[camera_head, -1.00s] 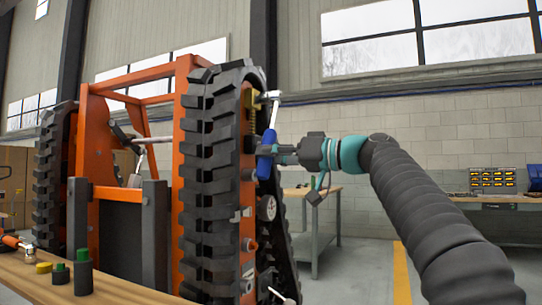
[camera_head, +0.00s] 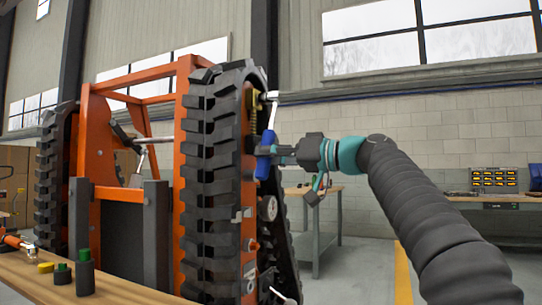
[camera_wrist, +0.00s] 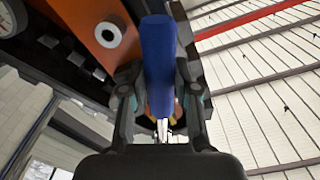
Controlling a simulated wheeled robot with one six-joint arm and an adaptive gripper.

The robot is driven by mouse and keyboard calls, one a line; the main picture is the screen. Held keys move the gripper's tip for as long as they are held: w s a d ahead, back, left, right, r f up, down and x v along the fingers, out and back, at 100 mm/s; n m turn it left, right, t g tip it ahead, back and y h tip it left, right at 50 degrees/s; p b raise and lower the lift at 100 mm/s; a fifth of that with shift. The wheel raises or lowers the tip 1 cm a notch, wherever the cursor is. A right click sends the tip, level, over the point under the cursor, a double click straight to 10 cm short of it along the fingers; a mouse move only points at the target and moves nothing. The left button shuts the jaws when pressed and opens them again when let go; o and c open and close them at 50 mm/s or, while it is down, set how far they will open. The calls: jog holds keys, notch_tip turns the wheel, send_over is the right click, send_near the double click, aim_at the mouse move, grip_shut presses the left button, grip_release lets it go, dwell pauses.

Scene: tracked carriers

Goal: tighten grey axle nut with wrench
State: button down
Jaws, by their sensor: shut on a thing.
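A wrench with a blue handle (camera_head: 266,158) stands almost upright at the outer side of the near track. My gripper (camera_head: 268,151) is shut on the blue handle, which also runs between both fingers in the wrist view (camera_wrist: 158,65). The bright metal shaft (camera_head: 273,115) rises from the handle to the wrench head (camera_head: 269,96), at the upper end of the track frame. The grey axle nut cannot be made out clearly there; whether the wrench head is seated around it cannot be told.
The orange tracked carrier (camera_head: 183,120) fills the left, with its black rubber track (camera_head: 208,180) beside my gripper. A wooden bench (camera_head: 110,290) with green-topped dark cylinders (camera_head: 84,275) is at lower left. Another workbench (camera_head: 315,240) stands behind. Floor to the right is open.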

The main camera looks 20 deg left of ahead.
jog(key=shift+a, duration=0.15)
dwell(0.6)
jog(key=c, duration=1.7)
grip_release()
grip_shut()
jog(key=shift+s, duration=0.1)
jog(key=shift+s+r+m, duration=0.35)
jog(key=shift+s+m, duration=0.15)
jog(key=shift+s, duration=0.1)
jog(key=shift+s, duration=0.1)
jog(key=shift+s+r+m+p, duration=0.35)
jog(key=shift+s+r+m, duration=0.05)
jog(key=shift+s+m, duration=0.2)
